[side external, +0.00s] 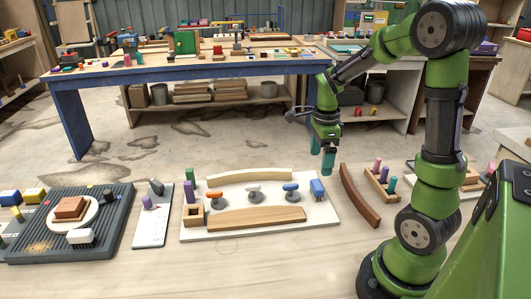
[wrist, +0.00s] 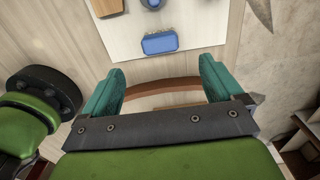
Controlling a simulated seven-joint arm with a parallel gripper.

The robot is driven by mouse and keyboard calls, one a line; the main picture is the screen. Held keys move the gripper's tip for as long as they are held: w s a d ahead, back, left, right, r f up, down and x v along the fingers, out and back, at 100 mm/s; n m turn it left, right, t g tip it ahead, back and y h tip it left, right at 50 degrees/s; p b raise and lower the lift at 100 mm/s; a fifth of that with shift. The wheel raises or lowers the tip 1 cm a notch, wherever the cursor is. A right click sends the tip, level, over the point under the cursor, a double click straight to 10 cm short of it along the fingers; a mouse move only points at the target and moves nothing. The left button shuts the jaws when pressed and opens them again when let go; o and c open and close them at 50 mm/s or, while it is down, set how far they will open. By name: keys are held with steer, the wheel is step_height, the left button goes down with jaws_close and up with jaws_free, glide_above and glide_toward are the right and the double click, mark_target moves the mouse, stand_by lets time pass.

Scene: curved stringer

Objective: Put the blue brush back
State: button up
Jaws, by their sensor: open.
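A blue block-like piece, which looks like the blue brush (side external: 317,188), stands at the right end of a white board (side external: 322,213). It also shows in the wrist view (wrist: 160,43), near the board's edge. My gripper (side external: 328,160) hangs above and slightly right of it, pointing down. In the wrist view my gripper (wrist: 162,72) has its two teal fingers wide apart with nothing between them. The blue brush lies beyond the fingertips, apart from them.
The board also carries a blue-topped knob (side external: 290,190), an orange-topped one (side external: 214,198), wooden strips and a small wooden box (side external: 193,215). A curved brown strip (side external: 359,196) and a peg tray (side external: 379,187) lie right of it. A grey ribbed tray (side external: 100,245) is at left.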

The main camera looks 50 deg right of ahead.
steer(key=s+a+r+n+t, duration=0.1)
steer(key=a+r+n+t, duration=0.1)
steer(key=a+r+n, duration=0.2)
steer(key=s+a+r+n+t+y, duration=0.1)
steer(key=a+r+n, duration=0.3)
steer(key=a+n, duration=0.5)
steer(key=s+a+r+n+t+y, duration=0.1)
steer(key=s+a+r+n+t, duration=0.2)
steer(key=a+n, duration=0.4)
steer(key=r+n+t, duration=0.1)
steer(key=n, duration=0.2)
